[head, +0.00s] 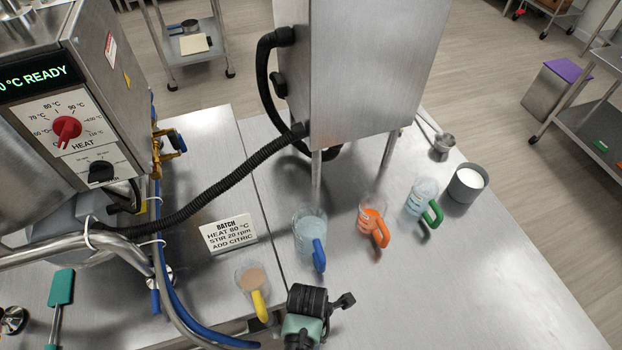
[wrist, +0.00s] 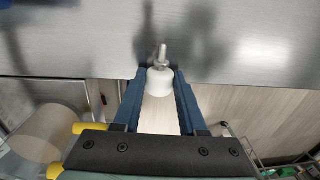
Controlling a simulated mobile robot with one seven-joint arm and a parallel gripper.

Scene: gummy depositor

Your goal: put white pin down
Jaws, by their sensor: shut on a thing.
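The white pin (wrist: 160,80) is a short white cylinder with a thin metal stem at its far end. In the wrist view my gripper (wrist: 160,73) has its two blue fingers on either side of the pin, shut on it. The stem points towards a brushed steel surface (wrist: 80,40); I cannot tell whether it touches. In the head view my dark wrist shows at the bottom middle, near the front of the steel table (head: 450,290). The pin and the fingertips are hidden there.
Several jugs stand on the table: yellow-handled (head: 252,279), blue-handled (head: 310,234), orange-handled (head: 372,222) and green-handled (head: 422,197). A white-filled cup (head: 467,183) is at the right. A batch card (head: 228,232) stands left of the blue-handled jug. The table's front right is clear.

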